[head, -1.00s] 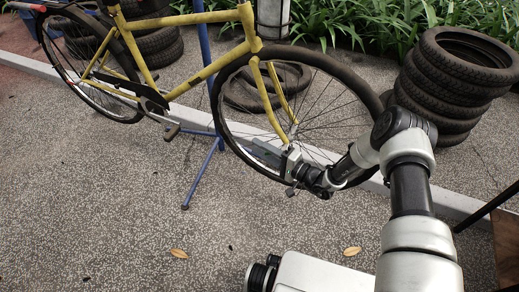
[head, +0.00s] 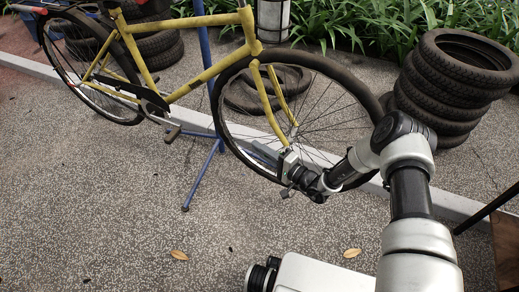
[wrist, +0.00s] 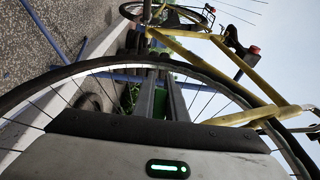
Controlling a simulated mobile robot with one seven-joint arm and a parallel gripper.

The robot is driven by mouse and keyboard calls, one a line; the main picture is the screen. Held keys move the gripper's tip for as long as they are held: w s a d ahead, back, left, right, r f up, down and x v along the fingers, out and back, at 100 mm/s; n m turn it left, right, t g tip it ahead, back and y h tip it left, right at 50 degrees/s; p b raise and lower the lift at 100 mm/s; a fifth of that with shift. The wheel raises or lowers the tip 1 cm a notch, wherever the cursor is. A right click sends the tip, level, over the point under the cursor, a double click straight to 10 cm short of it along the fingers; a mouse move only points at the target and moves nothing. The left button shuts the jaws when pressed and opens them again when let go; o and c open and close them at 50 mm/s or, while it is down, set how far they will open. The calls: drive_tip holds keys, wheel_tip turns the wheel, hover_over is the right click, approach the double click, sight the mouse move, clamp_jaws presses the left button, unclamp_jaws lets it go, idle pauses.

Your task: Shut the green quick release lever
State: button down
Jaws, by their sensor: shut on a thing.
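The yellow bicycle's front wheel (head: 222,122) and yellow fork (head: 270,108) are in the head view, with my gripper (head: 268,152) low at the wheel, below the fork's lower end. In the wrist view the two dark fingers (wrist: 162,92) reach into the wheel, close together. A small green patch, probably the green quick release lever (wrist: 130,97), shows beside the fingers. Green also shows faintly between them. The contact is mostly hidden by the fingers and by my gripper's body. In the head view I cannot make out the lever.
The bicycle's frame (head: 205,75) hangs at a blue stand (head: 203,172) with legs on the ground. A pile of tyres (head: 440,95) stands at the right, beyond a pale kerb (head: 455,203). Open speckled pavement (head: 110,200) lies in front.

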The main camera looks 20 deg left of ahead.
drive_tip(key=shift+w+d+m+t+h+p, duration=0.1)
drive_tip(key=shift+w+m+t+h+p, duration=0.7)
drive_tip(key=shift+t, duration=0.45)
drive_tip(key=shift+w+d+m+t+h+p, duration=0.1)
drive_tip(key=shift+w+m+t+h+p, duration=0.45)
drive_tip(key=shift+m+t+h+p, duration=0.55)
drive_tip(key=shift+w+d+m+t+h+p, duration=0.1)
drive_tip(key=shift+w+m+t+h+p, duration=0.6)
drive_tip(key=shift+m+t, duration=0.5)
drive_tip(key=c, duration=1.8)
unclamp_jaws()
drive_tip(key=p+v, duration=0.3)
drive_tip(key=v, duration=1.4)
drive_tip(key=shift+s, duration=0.3)
drive_tip(key=shift+f, duration=0.15)
